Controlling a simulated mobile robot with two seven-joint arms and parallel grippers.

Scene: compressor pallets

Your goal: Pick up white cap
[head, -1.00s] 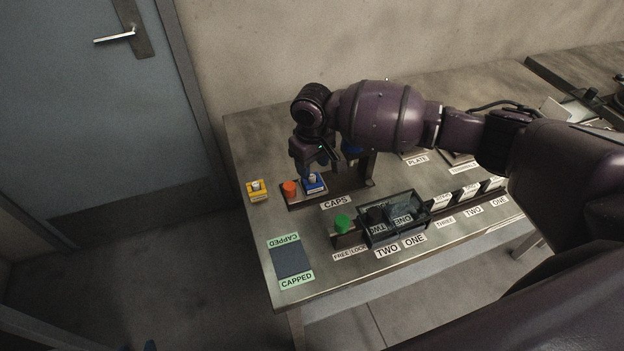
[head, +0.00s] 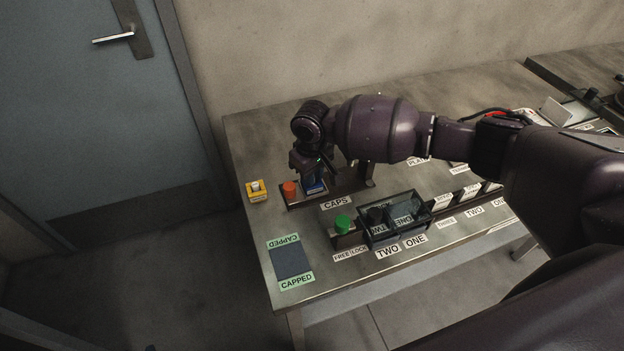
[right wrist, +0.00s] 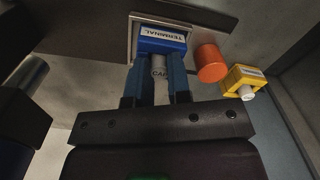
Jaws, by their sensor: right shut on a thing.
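The white cap (right wrist: 159,67), a pale cylinder lettered CAP, shows in the right wrist view against the blue block marked TERMINAL (right wrist: 163,40). My right gripper (right wrist: 160,78) is shut on the cap, with one blue finger on each side. In the head view my right gripper (head: 314,180) points down at the blue block (head: 315,188) on the rack by the CAPS label, and hides the cap there. I cannot tell whether the cap still touches the block. My left gripper is not in view.
An orange cap (head: 290,190) stands just left of the blue block. A yellow block with a white top (head: 257,190) sits near the table's left edge. A green button (head: 343,223) and a dark tray (head: 398,238) are in front. The CAPPED pad (head: 291,261) is bare.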

